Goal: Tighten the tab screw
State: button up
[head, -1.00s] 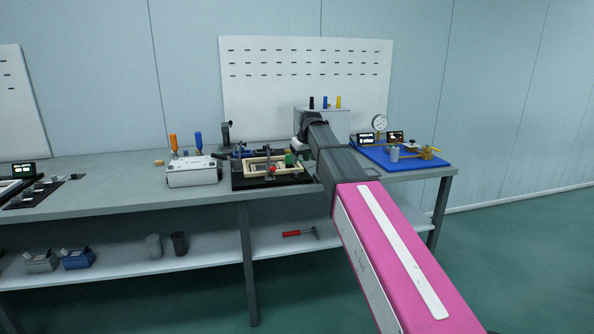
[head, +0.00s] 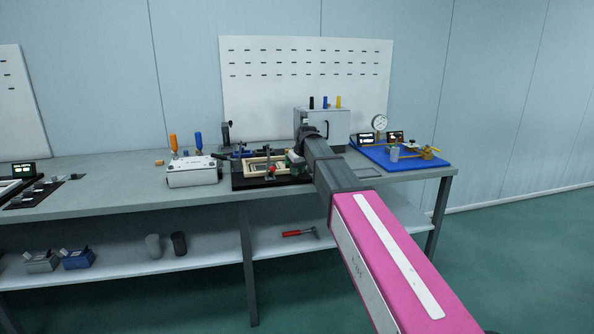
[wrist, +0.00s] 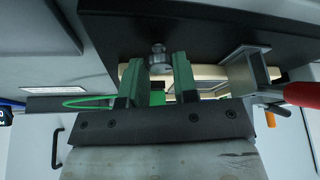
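In the wrist view, a small silvery round-headed piece (wrist: 157,56), which looks like the tab screw, stands out from a dark plate. My gripper (wrist: 156,68) has two green fingers, one on each side of it, with visible gaps, so it looks open. I cannot tell whether either finger touches it. The panel fixture (head: 240,184) is a black base with a cream frame (head: 250,173) on the bench. In the head view my gripper is at the frame's right end, largely hidden by my wrist; the screw cannot be made out there.
A red-handled clamp (wrist: 300,94) sits close right of my fingers in the wrist view. A white box (head: 192,178) stands left of the fixture. A grey box with a handle (head: 338,127) stands behind my wrist. A blue mat (head: 425,163) with a gauge lies at right.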

jog(key=shift+m, duration=0.8)
jog(key=o, duration=0.9)
jog(key=v, duration=1.1)
jog(key=shift+s+a, duration=0.2)
jog(key=shift+a, duration=0.1)
jog(key=shift+f, duration=0.1)
